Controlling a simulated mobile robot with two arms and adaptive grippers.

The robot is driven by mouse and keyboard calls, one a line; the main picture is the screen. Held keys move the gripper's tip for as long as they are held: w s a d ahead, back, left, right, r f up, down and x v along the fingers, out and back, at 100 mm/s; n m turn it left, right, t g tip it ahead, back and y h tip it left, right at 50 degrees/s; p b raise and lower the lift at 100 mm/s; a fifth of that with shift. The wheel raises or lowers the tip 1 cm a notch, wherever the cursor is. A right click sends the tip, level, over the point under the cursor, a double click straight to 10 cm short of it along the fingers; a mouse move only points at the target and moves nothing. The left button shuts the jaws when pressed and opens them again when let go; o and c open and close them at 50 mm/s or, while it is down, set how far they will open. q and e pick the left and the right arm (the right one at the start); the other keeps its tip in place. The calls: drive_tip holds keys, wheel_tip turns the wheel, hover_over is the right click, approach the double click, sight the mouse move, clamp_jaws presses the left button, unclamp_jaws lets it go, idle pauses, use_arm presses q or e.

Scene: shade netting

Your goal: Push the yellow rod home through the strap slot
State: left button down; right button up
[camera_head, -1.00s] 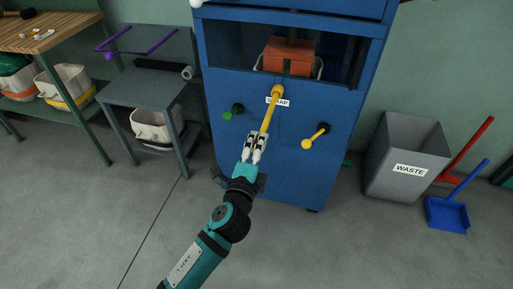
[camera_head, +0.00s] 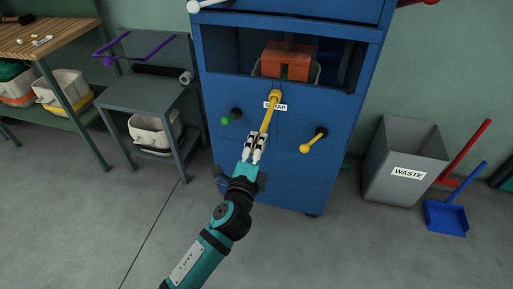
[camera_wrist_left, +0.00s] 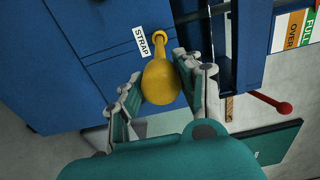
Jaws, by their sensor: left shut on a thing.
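The yellow rod (camera_head: 266,119) sticks out of the front of the blue cabinet, beside the STRAP label (camera_head: 276,106). Its far end has a round yellow collar at the panel. My left gripper (camera_head: 257,137) is shut on the near end of the rod, in front of the cabinet. In the left wrist view the rounded near end of the yellow rod (camera_wrist_left: 161,82) sits between the two fingers, with its thinner part running to the panel. The slot itself is hidden behind the rod and collar. My right gripper is out of view.
A second yellow-knobbed lever (camera_head: 313,140) and a green knob (camera_head: 226,120) stick out on either side. A red-orange block (camera_head: 286,60) sits in the cabinet opening above. A grey waste bin (camera_head: 404,152) stands right; a grey shelf (camera_head: 150,95) stands left.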

use_arm(q)
drive_tip(key=shift+w+d, duration=0.15)
drive_tip(key=shift+w, duration=0.5)
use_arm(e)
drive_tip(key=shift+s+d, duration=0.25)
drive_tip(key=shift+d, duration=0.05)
use_arm(q)
drive_tip(key=shift+w+d, duration=0.1)
drive_tip(key=shift+w, duration=0.1)
drive_tip(key=shift+w+d+b, duration=0.25)
drive_tip(key=shift+w+b, duration=0.05)
drive_tip(key=shift+w, duration=0.4)
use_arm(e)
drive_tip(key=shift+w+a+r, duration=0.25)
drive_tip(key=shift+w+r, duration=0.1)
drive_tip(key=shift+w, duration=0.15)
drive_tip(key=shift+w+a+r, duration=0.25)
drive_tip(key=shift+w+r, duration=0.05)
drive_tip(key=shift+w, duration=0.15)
use_arm(q)
drive_tip(key=shift+w, duration=0.2)
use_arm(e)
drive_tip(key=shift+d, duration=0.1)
